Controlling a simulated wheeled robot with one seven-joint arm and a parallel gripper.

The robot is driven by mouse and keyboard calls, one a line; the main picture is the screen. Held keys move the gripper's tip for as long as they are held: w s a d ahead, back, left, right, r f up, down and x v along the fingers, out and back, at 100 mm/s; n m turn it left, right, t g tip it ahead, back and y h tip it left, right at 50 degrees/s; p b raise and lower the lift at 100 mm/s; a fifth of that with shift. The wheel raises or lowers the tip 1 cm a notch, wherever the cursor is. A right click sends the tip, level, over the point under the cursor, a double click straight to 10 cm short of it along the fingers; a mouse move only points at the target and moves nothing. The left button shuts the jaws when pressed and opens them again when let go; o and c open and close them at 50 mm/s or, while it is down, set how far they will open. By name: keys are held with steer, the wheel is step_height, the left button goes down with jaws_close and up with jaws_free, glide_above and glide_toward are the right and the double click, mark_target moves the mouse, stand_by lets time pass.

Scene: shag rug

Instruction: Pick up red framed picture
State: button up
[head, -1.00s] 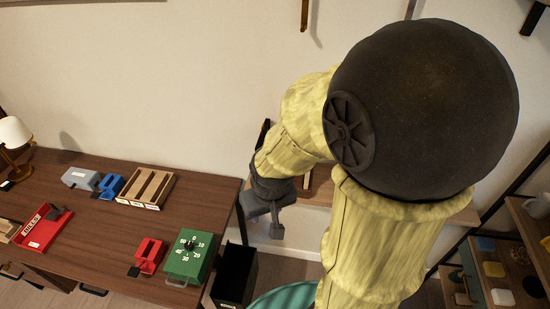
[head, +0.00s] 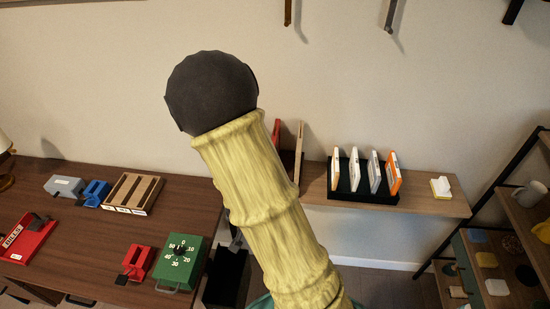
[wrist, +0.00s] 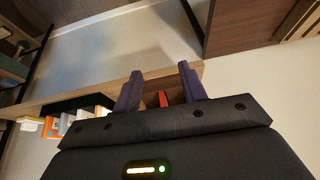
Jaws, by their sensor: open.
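The red framed picture (head: 277,130) stands upright on the wall shelf, just behind my arm in the head view. Only its upper red edge shows there; my arm hides the lower part. A wood-coloured frame (head: 299,148) stands right of it. In the wrist view a small red piece (wrist: 163,99), which looks like the red frame, shows between my fingers. My gripper (wrist: 160,70) is open, with its two dark purple fingers spread and nothing held. In the head view my arm mostly hides it. I cannot tell whether the fingers touch the frame.
A brown desk (head: 80,230) with a green timer (head: 183,262) and red stapler-like items stands left. A black-framed shelf unit is at right.

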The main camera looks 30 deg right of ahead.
steer(key=w+d+f+m+t+h+b, duration=0.2)
steer(key=w+d+f+t+h, duration=0.1)
steer(key=d+f+t+h, duration=0.25)
steer(key=r+t, duration=0.1)
steer(key=w+r+n+t+h+b, duration=0.1)
steer(key=r+t, duration=0.1)
steer(key=w+d+r+t+h, duration=0.1)
steer(key=r+t, duration=0.1)
steer(key=shift+w+r+n, duration=0.1)
steer(key=shift+w+n, duration=0.1)
steer(key=shift+n, duration=0.2)
